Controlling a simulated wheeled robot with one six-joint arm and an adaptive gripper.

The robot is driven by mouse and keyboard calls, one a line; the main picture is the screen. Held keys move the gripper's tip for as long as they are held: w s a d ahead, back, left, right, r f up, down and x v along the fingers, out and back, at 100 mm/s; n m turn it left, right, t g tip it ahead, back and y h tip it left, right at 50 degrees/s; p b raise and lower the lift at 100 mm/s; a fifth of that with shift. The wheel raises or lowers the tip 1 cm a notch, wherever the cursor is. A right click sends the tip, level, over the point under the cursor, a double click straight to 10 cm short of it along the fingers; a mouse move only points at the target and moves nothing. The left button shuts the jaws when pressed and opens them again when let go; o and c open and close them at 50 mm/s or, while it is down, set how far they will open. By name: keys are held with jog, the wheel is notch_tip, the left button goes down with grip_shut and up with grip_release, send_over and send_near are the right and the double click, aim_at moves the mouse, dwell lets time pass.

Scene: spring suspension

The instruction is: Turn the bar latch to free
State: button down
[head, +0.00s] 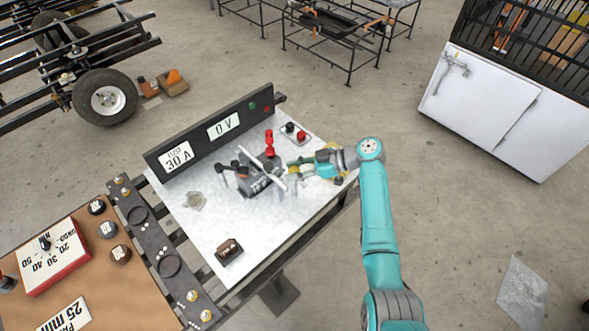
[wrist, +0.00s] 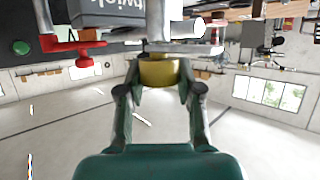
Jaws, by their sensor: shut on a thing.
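A grey vise-like device (head: 254,184) stands on a white metal tabletop (head: 215,238), with a pale bar (head: 262,167) slanting across its right side. My gripper (head: 297,165) reaches in from the right, close beside this bar. In the wrist view, my gripper (wrist: 159,80) has its two fingers closed on the sides of a yellow round piece (wrist: 158,72). A pale metal bar (wrist: 188,28) with a round end lies just above this piece. I cannot tell how the yellow piece joins the bar. Part of the device's dark labelled body (wrist: 110,12) shows at the top.
A dark panel (head: 195,148) reading "30 A" and "0 V" stands along the tabletop's back. A red post (head: 269,143) and a small button box (head: 296,133) stand near my gripper. A small dark block (head: 229,251) sits at the front. The tabletop's front middle is clear.

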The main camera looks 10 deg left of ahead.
jog(key=shift+f, duration=0.15)
dwell(0.4)
jog(key=c, duration=0.7)
grip_release()
jog(key=shift+c, duration=0.2)
jog(key=v, duration=1.2)
jog(key=shift+w, duration=0.2)
